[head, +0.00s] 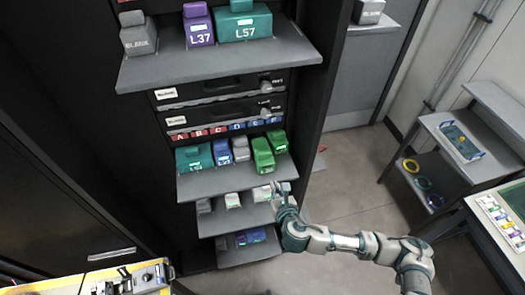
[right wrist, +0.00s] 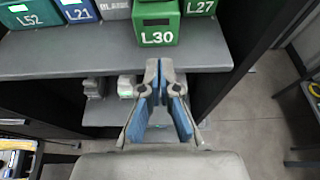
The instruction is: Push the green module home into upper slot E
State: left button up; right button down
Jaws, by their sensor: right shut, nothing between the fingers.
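The green module L30 (head: 263,155) stands upright on the upper grey shelf (head: 230,180), below the slot label E (head: 254,124). It juts farther forward than its neighbours. It also shows in the right wrist view (right wrist: 156,24), front face towards me. A second green module, L27 (head: 277,141), stands just right of it and farther back. My right gripper (head: 281,190) is at the shelf's front right corner. In the right wrist view my right gripper (right wrist: 160,72) is shut and empty, its tips pointing towards L30 and apart from it in the picture. My left gripper is out of view.
Left of L30 stand a grey blank (head: 241,148), a blue module L21 (head: 222,151) and a teal module L52 (head: 194,158). A higher shelf (head: 220,62) holds modules L37 and L57. Lower shelves hold small modules. Open floor lies to the right, before a side bench (head: 470,150).

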aim_at(267, 169)
jog(key=x, duration=0.4)
jog(key=shift+w+a+r, duration=0.1)
jog(key=shift+a+r, duration=0.15)
jog(key=shift+a, duration=0.15)
jog(key=shift+w+a, duration=0.2)
jog(key=shift+w, duration=1.2)
jog(key=shift+w+a, duration=0.4)
jog(key=shift+w, duration=0.7)
jog(key=shift+w+a, duration=0.35)
jog(key=shift+w, duration=0.7)
jog(key=shift+w+a, duration=0.4)
jog(key=shift+w, duration=0.7)
jog(key=shift+s+d, duration=0.45)
jog(key=shift+s, duration=0.85)
jog(key=shift+s+d, duration=0.4)
jog(key=shift+s, duration=0.9)
jog(key=shift+s+d, duration=0.45)
jog(key=shift+s, duration=0.85)
